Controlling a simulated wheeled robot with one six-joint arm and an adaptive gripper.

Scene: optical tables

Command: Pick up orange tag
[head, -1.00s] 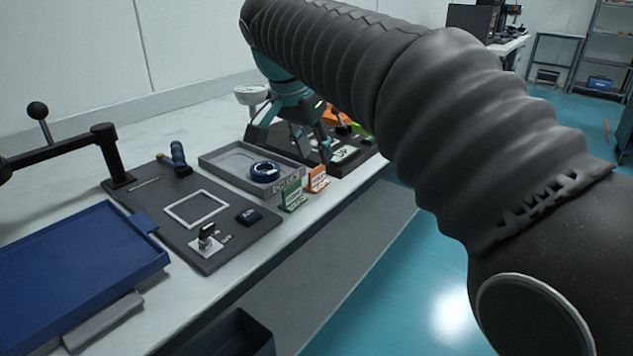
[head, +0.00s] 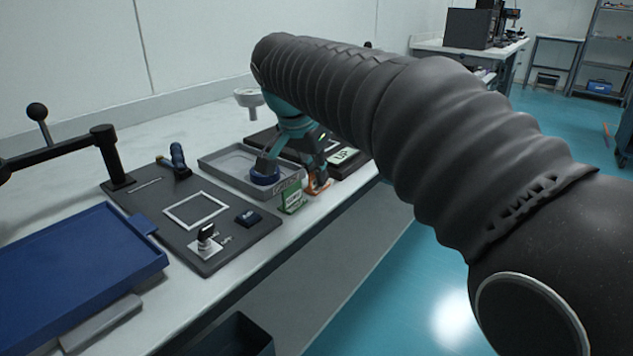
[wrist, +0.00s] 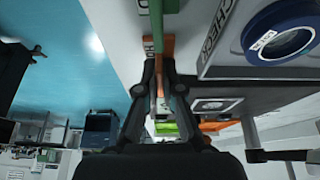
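The orange tag (head: 317,187) stands near the front edge of the table. In the head view it is partly hidden by a finger of my gripper (head: 293,172). In the wrist view the orange tag (wrist: 166,46) shows just beyond and between the fingertips of my gripper (wrist: 160,66), with part of its lettering visible.
A green tag (head: 292,198) stands close to the left of the orange one. A grey tray (head: 222,163) with a blue ring (head: 264,176) lies behind. A dark board (head: 183,235) and a blue tray (head: 80,262) are further left.

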